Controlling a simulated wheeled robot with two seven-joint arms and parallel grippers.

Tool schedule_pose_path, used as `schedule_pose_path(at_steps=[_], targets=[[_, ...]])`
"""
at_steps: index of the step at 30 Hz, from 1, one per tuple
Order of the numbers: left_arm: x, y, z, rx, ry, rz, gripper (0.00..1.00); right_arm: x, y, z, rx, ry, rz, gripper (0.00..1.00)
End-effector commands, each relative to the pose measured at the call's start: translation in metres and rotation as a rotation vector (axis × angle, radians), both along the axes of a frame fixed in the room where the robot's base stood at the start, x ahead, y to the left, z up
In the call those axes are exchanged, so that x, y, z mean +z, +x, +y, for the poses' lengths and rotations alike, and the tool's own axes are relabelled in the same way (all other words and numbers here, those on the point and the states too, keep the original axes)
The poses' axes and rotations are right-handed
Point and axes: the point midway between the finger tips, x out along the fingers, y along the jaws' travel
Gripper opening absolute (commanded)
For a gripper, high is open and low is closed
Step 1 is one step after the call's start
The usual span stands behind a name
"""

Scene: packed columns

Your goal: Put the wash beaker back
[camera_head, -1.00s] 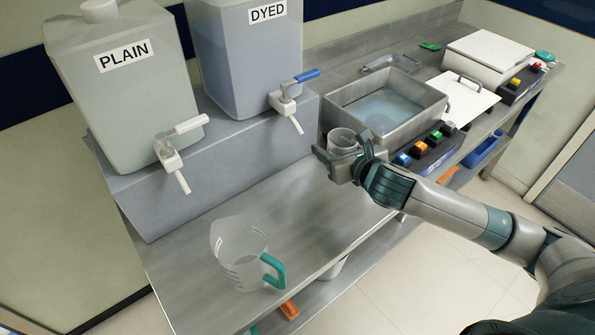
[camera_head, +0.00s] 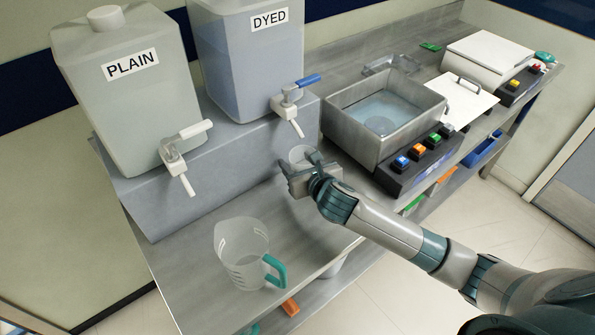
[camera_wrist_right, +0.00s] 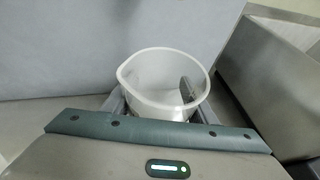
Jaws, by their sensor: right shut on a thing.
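My right gripper (camera_head: 297,172) is shut on a small clear beaker (camera_head: 300,154), held upright between the dyed container and the metal basin. In the right wrist view the beaker (camera_wrist_right: 163,82) shows its round rim and looks empty, with the fingers at its sides. I cannot tell whether its base touches the bench. A larger clear jug (camera_head: 240,250) with a teal handle stands on the front of the bench, apart from the gripper. My left gripper is not in view.
Plain (camera_head: 125,100) and dyed (camera_head: 240,60) containers with taps stand on a raised grey step. A metal basin (camera_head: 345,135) with liquid and a strip of coloured buttons (camera_head: 425,160) is on the right. Bare steel bench (camera_head: 190,265) lies around the jug.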

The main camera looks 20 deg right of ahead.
Motion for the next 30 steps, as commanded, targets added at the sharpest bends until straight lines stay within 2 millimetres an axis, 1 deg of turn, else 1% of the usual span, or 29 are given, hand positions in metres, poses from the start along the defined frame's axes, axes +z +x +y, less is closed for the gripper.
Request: schedule_pose_path(at_steps=[4, 10, 13, 26, 27, 28, 29, 30], targets=[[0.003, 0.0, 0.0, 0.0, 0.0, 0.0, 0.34, -0.007, 0.0, 0.0, 0.0, 0.001, 0.003, 0.27], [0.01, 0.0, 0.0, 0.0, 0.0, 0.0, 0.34, -0.031, -0.001, 0.0, -0.003, 0.001, 0.005, 0.27], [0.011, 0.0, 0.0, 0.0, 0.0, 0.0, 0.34, -0.039, -0.001, 0.0, 0.0, 0.001, 0.002, 0.27], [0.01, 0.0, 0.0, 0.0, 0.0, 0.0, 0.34, -0.043, 0.0, 0.0, 0.0, 0.0, 0.0, 0.27], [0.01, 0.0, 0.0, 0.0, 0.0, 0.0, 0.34, -0.043, 0.0, 0.0, 0.001, 0.0, 0.0, 0.59], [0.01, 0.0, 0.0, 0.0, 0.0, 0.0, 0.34, -0.043, 0.0, 0.0, 0.001, 0.0, 0.0, 0.66], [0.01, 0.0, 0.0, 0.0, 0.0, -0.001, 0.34, -0.043, 0.0, 0.0, 0.0, 0.0, 0.0, 0.71], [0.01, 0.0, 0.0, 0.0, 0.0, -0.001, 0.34, -0.043, 0.0, 0.0, 0.0, 0.0, 0.0, 0.71]])
